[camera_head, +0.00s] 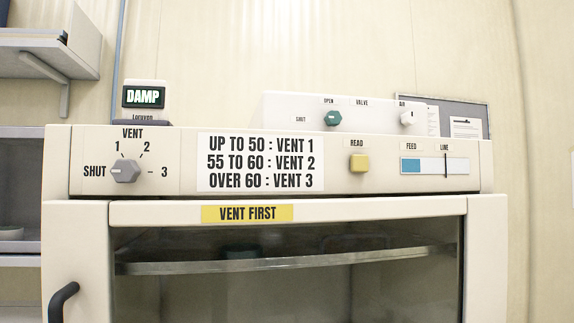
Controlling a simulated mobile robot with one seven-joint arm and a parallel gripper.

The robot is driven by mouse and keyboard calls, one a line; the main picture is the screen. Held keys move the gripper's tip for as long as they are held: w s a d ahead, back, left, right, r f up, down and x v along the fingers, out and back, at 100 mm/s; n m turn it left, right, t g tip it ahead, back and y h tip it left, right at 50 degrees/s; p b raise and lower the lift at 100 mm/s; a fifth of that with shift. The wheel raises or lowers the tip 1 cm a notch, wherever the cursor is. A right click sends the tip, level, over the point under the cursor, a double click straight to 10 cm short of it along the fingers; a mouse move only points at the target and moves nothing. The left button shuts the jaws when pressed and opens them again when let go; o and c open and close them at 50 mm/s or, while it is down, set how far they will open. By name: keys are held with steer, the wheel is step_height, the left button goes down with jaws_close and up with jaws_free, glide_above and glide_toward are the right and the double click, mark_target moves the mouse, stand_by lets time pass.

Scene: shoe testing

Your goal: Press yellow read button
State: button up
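The yellow read button (359,162) is a small square block on the front panel (335,183) of a cream cabinet, right of centre. The label READ (357,143) is just above it. Nothing touches the button or covers it. I cannot tell whether it is pressed in. My gripper is not in view.
Left of the button are a rule sign (261,162) and a grey vent knob (126,170) pointing left toward SHUT. A feed gauge (435,166) is to the right. A display (145,97) reads DAMP. A black handle (62,301) sticks out at lower left.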

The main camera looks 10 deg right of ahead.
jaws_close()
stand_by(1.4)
